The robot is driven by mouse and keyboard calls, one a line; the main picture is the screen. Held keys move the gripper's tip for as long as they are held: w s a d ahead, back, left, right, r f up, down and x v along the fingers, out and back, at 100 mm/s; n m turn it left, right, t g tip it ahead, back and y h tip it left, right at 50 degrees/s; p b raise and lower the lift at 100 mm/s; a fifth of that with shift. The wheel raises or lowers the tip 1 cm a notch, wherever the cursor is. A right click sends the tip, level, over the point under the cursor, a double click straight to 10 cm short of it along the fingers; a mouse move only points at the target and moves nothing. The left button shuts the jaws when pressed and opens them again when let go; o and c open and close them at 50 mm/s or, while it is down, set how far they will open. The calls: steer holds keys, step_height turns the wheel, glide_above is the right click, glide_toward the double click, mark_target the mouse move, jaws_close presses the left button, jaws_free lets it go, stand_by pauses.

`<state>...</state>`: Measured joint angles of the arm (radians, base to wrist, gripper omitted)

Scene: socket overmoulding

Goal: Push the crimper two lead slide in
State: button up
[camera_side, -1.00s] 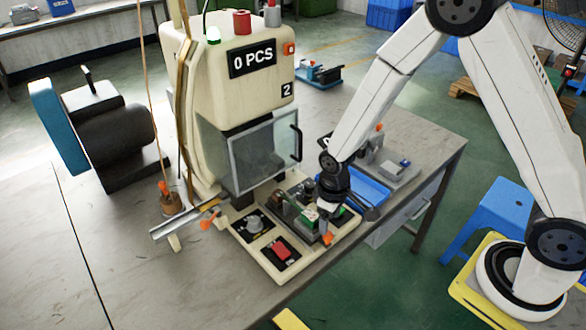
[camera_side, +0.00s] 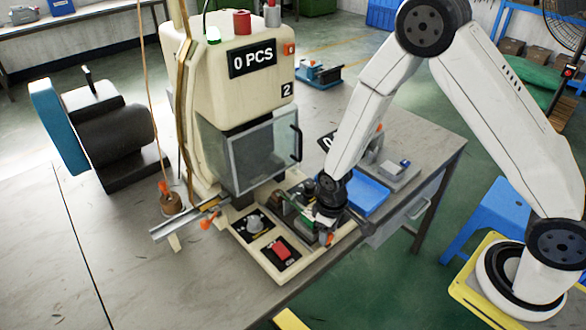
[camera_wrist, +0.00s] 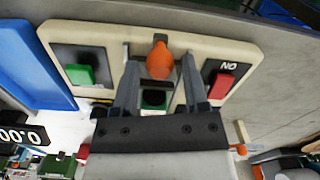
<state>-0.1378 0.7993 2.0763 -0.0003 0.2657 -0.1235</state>
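The crimper (camera_side: 235,75) is a cream machine marked 2, with a "0 PCS" display and a clear guard door over its work area. An orange knob (camera_side: 326,240), apparently the lead slide's handle, stands at the front of its base; it also shows in the wrist view (camera_wrist: 160,62). My gripper (camera_wrist: 158,62) points down over the base, with its two grey fingers apart and the knob between their tips. I cannot tell whether either finger touches it. In the side view my wrist hides most of the slide. A small dark-green part (camera_wrist: 153,98) shows between the fingers.
A green button (camera_wrist: 80,75) shows in the wrist view. A blue tray (camera_side: 368,193) lies behind my wrist. A metal rail (camera_side: 190,216) sticks out at left.

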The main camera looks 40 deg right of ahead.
jaws_close()
stand_by(1.2)
